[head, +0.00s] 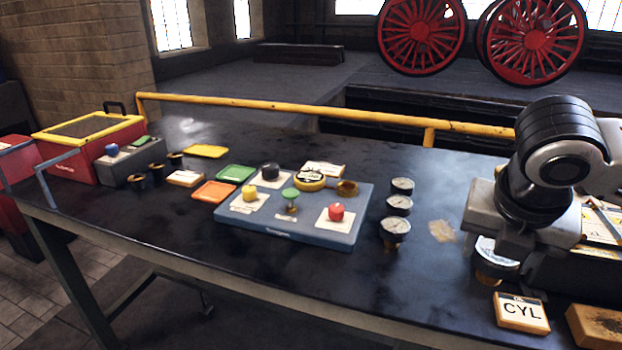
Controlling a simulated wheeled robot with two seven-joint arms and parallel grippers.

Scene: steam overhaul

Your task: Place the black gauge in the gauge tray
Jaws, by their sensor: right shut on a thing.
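My right gripper (500,248) is at the right of the bench, pointing down and shut on a round gauge (494,266). The gauge has a pale face and a brass-coloured lower part; the gripper hides much of it, and I cannot tell its rim colour or whether it touches the bench. Three white-faced gauges with dark rims, a far one (402,185), a middle one (399,205) and a near one (395,228), stand in a row left of the gripper. I cannot clearly identify the gauge tray; a dark container (565,266) is partly hidden behind my gripper. My left gripper is out of view.
A blue-grey board (285,232) with coloured knobs lies mid-bench. A CYL block (522,313) and a brown block (597,325) are at the near right. A red toolbox (115,142) stands far left. A yellow rail (300,107) runs along the back.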

